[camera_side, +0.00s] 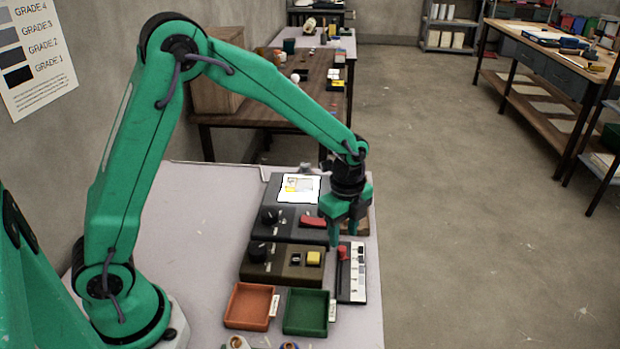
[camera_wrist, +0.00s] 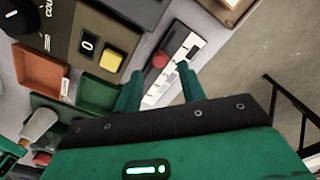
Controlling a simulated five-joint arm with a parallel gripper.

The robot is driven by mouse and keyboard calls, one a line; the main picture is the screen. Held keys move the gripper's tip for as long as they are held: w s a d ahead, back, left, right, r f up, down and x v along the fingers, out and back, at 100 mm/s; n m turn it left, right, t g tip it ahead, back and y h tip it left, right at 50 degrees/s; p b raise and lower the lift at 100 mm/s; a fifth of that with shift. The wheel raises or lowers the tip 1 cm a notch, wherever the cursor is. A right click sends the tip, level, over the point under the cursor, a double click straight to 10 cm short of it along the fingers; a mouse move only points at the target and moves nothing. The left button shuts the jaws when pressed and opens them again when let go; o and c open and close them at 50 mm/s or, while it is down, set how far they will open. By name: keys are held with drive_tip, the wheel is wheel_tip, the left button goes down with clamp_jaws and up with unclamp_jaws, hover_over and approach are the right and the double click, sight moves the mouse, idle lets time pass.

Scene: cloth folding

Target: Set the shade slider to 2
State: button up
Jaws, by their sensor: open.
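The shade slider is a narrow white-and-black panel (camera_side: 358,285) near the right edge of the table, with a strip of grey swatches along one side. Its red knob (camera_side: 343,253) stands near the far end of the slot. The panel (camera_wrist: 188,52) and red knob (camera_wrist: 160,60) also show in the wrist view. My green gripper (camera_side: 344,238) is open and points down over the far part of the panel. In the wrist view, the knob shows between and just beyond the fingertips (camera_wrist: 159,74); I cannot tell whether they touch it. The swatch numbers are too small to read.
Left of the slider is a brown box (camera_side: 280,265) with a dial and yellow button. An orange tray (camera_side: 250,306) and a green tray (camera_side: 306,312) lie nearer. A dark box with a red switch (camera_side: 312,221) is behind. A wall chart (camera_side: 35,50) lists grey grades.

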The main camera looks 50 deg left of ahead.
sight(341, 248)
drive_tip(key=shift+r, duration=2)
drive_tip(key=shift+r, duration=0.1)
drive_tip(key=s+a+r+n+t, duration=0.3)
drive_tip(key=s+a+r+n, duration=0.1)
drive_tip(key=s+r+n, duration=0.5)
drive_tip(key=s+a+r+n+t, duration=0.1)
drive_tip(key=s+a+r+n, duration=0.1)
drive_tip(key=s+n, duration=0.2)
drive_tip(key=s+a+r+n+t, duration=0.1)
drive_tip(key=s+a+r+n, duration=0.1)
drive_tip(key=s+n, duration=0.3)
drive_tip(key=shift+s+r+t, duration=0.3)
drive_tip(key=shift+s, duration=1.15)
